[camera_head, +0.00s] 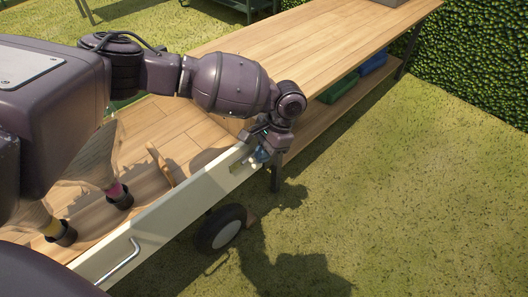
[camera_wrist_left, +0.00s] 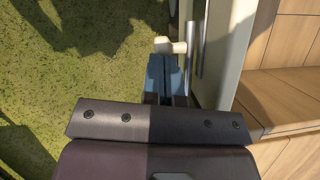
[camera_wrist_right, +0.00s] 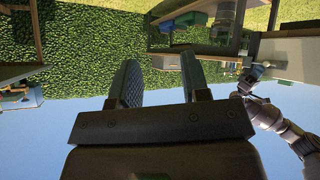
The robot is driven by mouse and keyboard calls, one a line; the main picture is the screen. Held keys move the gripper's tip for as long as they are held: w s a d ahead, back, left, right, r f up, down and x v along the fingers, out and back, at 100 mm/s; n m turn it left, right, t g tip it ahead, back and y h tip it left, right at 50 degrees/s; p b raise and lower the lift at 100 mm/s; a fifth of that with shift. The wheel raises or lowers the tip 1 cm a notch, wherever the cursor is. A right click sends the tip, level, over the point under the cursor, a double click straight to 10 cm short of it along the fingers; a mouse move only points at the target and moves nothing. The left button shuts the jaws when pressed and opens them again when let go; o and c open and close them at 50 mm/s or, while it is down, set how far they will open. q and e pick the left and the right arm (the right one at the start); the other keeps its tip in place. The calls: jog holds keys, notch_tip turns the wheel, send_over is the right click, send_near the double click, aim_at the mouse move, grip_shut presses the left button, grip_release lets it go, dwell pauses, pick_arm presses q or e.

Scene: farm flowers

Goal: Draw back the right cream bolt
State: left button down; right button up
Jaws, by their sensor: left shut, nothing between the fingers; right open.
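The cream board (camera_head: 165,215) runs along the near side of a wooden cart bed, and it also shows in the left wrist view (camera_wrist_left: 235,55). In the left wrist view, a cream bolt knob (camera_wrist_left: 168,46) stands out beside a metal rod (camera_wrist_left: 194,42) on the board. My left gripper (camera_head: 260,153) is at the board's far end. Its blue-grey fingertips (camera_wrist_left: 166,65) are shut and empty, close to the knob; I cannot tell whether they touch it. My right gripper (camera_wrist_right: 160,75) is open and empty, well away from the bolt.
A long wooden table (camera_head: 300,40) with blue and green crates (camera_head: 338,90) below stands beyond the cart. A cart wheel (camera_head: 221,229) sits under the board. Grass (camera_head: 420,190) is clear at right; a hedge (camera_head: 480,60) borders it.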

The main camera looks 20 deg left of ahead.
aim_at(252, 163)
pick_arm(q)
jog(key=shift+s+a+r+p, duration=0.25)
jog(key=shift+s+r+p, duration=0.15)
jog(key=shift+s+p, duration=0.4)
jog(key=shift+s+a+p, duration=0.15)
jog(key=shift+s+p, duration=0.05)
jog(key=shift+p, duration=0.15)
jog(key=shift+s+a+f+p, duration=0.2)
jog(key=shift+s+p, duration=0.1)
jog(key=shift+s, duration=0.2)
jog(key=shift+s+a+f+p, duration=0.1)
jog(key=shift+s+f+p, duration=0.15)
jog(key=shift+s, duration=0.2)
pick_arm(e)
jog(key=shift+s+d+m+g, duration=0.3)
jog(key=shift+s+d+m, duration=0.2)
jog(key=shift+s, duration=0.3)
jog(key=shift+w+a+r, duration=0.1)
jog(key=shift+w+r, duration=0.05)
